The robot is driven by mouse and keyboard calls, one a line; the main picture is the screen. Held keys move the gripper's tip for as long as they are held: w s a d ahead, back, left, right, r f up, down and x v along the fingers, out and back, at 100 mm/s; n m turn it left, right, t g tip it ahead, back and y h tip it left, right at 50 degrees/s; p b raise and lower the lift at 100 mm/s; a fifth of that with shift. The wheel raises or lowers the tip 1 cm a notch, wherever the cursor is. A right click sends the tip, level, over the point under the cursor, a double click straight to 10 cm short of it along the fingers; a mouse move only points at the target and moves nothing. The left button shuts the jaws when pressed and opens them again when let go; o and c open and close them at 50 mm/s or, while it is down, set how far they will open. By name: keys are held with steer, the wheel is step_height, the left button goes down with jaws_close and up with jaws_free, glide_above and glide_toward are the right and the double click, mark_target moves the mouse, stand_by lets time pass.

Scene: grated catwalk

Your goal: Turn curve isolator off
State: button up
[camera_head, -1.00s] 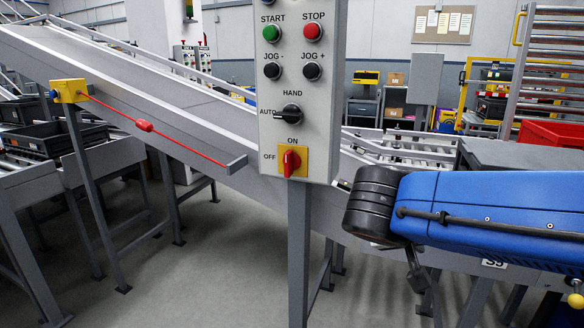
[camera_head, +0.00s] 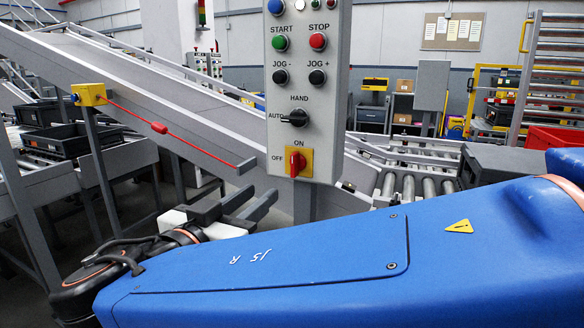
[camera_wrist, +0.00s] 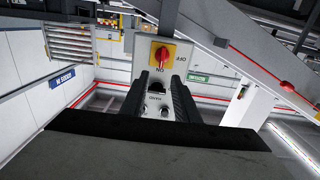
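The isolator is a red rotary handle (camera_head: 296,164) on a yellow plate at the bottom of the grey control panel (camera_head: 307,100). Its handle stands upright, toward the ON label, with OFF to its left. My gripper (camera_head: 262,192) is just below and left of the panel's lower end in the head view, apart from the handle. In the wrist view, the isolator (camera_wrist: 161,55) appears upside down, beyond the dark fingertips of my gripper (camera_wrist: 158,83). The fingers are spread with nothing between them.
Above the isolator are the HAND/AUTO selector (camera_head: 297,118), black jog buttons, green START (camera_head: 280,43) and red STOP (camera_head: 318,41). A sloping conveyor (camera_head: 150,100) runs behind the panel. A red pull cord (camera_head: 158,127) hangs along it at left.

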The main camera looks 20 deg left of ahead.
mark_target(293, 165)
steer(key=w, duration=1.1)
steer(key=w+d, duration=0.1)
steer(key=w, duration=0.4)
steer(key=shift+w+r, duration=0.1)
steer(key=shift+w, duration=0.3)
steer(key=shift+c, duration=0.7)
jaws_close()
